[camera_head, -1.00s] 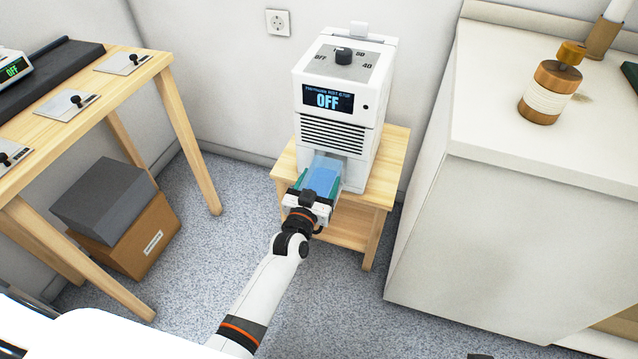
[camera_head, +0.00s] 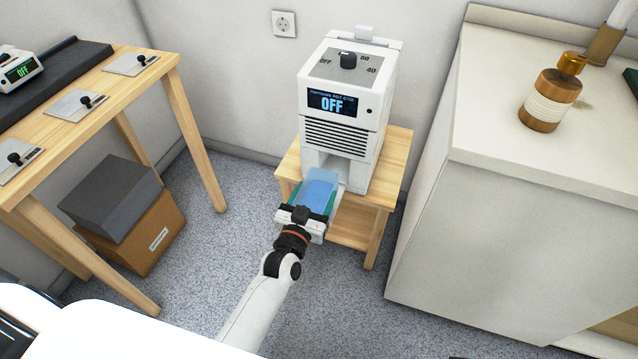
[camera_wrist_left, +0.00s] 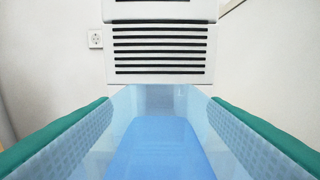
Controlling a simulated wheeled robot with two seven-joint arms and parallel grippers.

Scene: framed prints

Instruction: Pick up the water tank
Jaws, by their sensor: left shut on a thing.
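The water tank (camera_head: 319,187) is a translucent light-blue open box. My left gripper (camera_head: 311,200) is shut on it, with a green-edged finger along each side. In the left wrist view the tank (camera_wrist_left: 160,150) fills the lower middle between the fingers, with a deeper blue inside. The tank is in front of the lower opening of the white humidifier-like machine (camera_head: 345,110), whose display reads OFF. Whether its far end is still inside the opening is hard to tell. My right gripper is not in view.
The machine stands on a small wooden stand (camera_head: 398,160). A wooden table (camera_head: 165,75) is at the left, with a box (camera_head: 150,240) beneath it. A white cabinet (camera_head: 480,220) with a brown bottle (camera_head: 551,98) is at the right. Speckled floor between them is free.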

